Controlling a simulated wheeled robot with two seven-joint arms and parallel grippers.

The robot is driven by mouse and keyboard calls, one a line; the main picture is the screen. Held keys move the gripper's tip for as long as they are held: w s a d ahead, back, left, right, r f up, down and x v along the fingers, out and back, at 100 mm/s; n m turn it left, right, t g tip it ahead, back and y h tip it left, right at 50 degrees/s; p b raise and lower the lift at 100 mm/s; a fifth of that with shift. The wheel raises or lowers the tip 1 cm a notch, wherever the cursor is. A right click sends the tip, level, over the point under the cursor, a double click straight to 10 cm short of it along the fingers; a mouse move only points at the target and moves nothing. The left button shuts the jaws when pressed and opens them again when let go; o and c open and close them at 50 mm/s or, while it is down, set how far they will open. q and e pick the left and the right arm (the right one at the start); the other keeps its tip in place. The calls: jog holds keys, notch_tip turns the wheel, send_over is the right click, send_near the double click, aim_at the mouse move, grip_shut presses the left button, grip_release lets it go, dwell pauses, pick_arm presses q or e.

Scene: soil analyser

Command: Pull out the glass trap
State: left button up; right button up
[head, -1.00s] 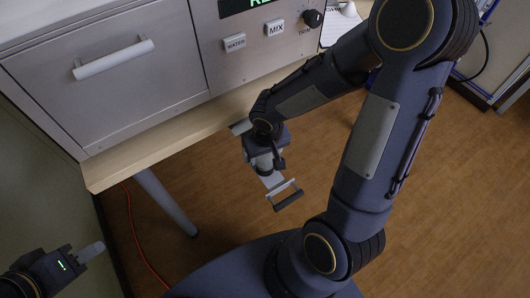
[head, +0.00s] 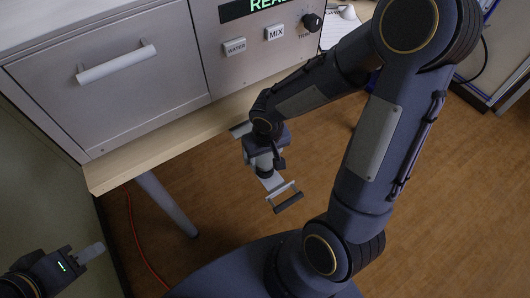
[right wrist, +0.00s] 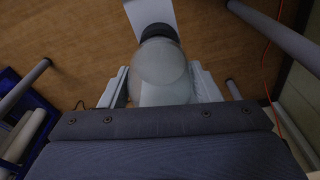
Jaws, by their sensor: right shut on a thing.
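The glass trap (right wrist: 160,62) is a pale, cloudy rounded body with a dark cap in the right wrist view. It sits between the two light fingers of my right gripper (right wrist: 162,88), which is shut on it. In the head view my right gripper (head: 264,160) is just in front of the table edge, below the analyser, and mostly hides the trap. My left gripper (head: 88,254) is at the lower left, away from the trap; only one pale finger shows clearly.
The analyser has a closed drawer (head: 125,85) with a white handle (head: 117,64), and WATER (head: 235,47) and MIX (head: 274,32) buttons. The wooden table edge (head: 150,152) runs below it. A table leg (head: 168,205) and an orange cable (head: 138,245) stand lower left.

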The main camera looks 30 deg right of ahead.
jog(key=shift+r+p, duration=1.75)
jog(key=shift+r, duration=0.6)
